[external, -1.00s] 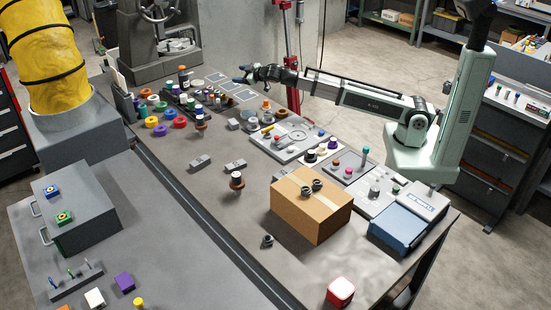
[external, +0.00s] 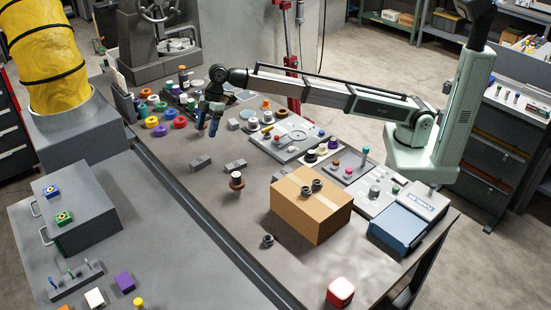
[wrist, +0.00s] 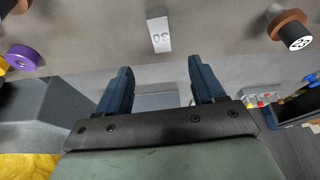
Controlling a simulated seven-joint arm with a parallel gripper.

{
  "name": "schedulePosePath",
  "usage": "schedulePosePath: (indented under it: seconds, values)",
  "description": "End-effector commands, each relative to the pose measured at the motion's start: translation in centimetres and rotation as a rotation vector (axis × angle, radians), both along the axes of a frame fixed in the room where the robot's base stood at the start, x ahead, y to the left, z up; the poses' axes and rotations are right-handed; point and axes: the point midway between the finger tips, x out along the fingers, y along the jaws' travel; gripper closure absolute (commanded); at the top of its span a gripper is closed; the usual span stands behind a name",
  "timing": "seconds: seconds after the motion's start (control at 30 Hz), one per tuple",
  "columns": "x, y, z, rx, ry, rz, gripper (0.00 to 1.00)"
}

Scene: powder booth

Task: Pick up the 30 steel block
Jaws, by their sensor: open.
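The 30 steel block (wrist: 159,30) is a small grey bar at the top centre of the wrist view, with its number upside down there. My gripper (external: 208,128) is open and empty, pointing down above the bench, behind the block in the external view. In the wrist view its two blue fingers (wrist: 161,68) are spread apart, and the block lies beyond their tips, roughly in line with the gap.
Coloured rings, including a purple one (wrist: 22,57), lie nearby. A cardboard box (external: 312,207) stands right.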

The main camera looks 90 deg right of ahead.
Motion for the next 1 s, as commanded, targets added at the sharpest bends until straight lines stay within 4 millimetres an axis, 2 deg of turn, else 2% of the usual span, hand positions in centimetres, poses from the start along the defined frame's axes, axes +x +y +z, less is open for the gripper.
schedulePosePath:
  seconds: [0.5,0.77,1.0]
  values:
    - [1.8,2.1,-7.0,-0.002,-0.001,-0.004,0.32]
    - [2.1,2.5,-8.2,-0.001,-0.003,-0.006,0.32]
    - [2.6,3.4,-10.9,-0.001,-0.001,-0.006,0.32]
